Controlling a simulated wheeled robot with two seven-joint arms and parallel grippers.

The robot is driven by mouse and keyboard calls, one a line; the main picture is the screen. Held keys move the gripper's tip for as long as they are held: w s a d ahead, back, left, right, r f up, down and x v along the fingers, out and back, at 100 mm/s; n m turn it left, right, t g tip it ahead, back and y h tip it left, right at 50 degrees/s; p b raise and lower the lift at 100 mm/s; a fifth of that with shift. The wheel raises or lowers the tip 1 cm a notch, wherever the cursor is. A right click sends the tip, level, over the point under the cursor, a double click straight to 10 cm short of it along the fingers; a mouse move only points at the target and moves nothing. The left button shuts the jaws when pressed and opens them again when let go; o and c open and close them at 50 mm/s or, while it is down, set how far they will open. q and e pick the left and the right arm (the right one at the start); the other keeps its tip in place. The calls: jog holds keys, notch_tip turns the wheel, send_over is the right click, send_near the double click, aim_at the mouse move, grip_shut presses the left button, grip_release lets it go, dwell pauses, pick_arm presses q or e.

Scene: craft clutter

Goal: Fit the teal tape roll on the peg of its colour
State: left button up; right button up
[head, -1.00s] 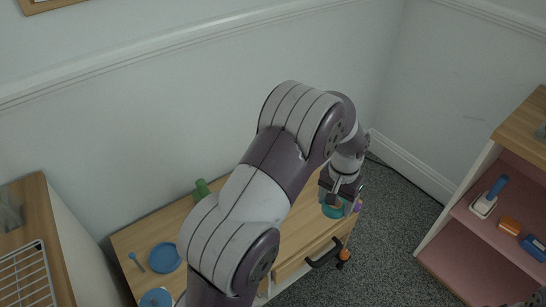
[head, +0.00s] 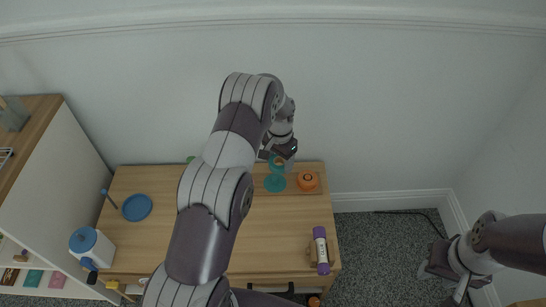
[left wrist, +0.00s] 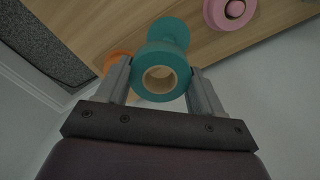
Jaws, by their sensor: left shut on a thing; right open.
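My left gripper (head: 277,155) is shut on the teal tape roll (head: 277,164) near the back edge of the wooden table. In the left wrist view the roll (left wrist: 160,82) sits between the two fingers (left wrist: 160,85), its pale core hole facing the camera. Another teal piece, seemingly the teal peg's base (head: 274,184), is just in front of the roll in the head view; it also shows beyond the roll in the left wrist view (left wrist: 170,30). I cannot tell whether roll and peg touch. My right gripper (head: 448,278) is open and empty, off the table at right.
An orange roll or peg (head: 308,181) stands right of the teal base. A purple-and-white cylinder (head: 320,250) lies at the table's right. A blue plate (head: 137,207) and a white-and-blue container (head: 90,247) are at left. A pink ring (left wrist: 232,10) shows in the left wrist view. The table's middle right is clear.

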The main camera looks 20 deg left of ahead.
aim_at(275, 178)
pick_arm(q)
jog(key=shift+w+a+f, duration=0.2)
jog(key=shift+a+f, duration=0.35)
jog(key=shift+f, duration=0.3)
jog(key=shift+a+f+m, duration=0.3)
jog(key=shift+d, duration=0.1)
jog(key=shift+f+b, duration=1.15)
jog(key=shift+f, duration=1.05)
jog(key=shift+r, duration=0.1)
jog(key=shift+f+b, duration=1.15)
jog(key=shift+f, duration=0.85)
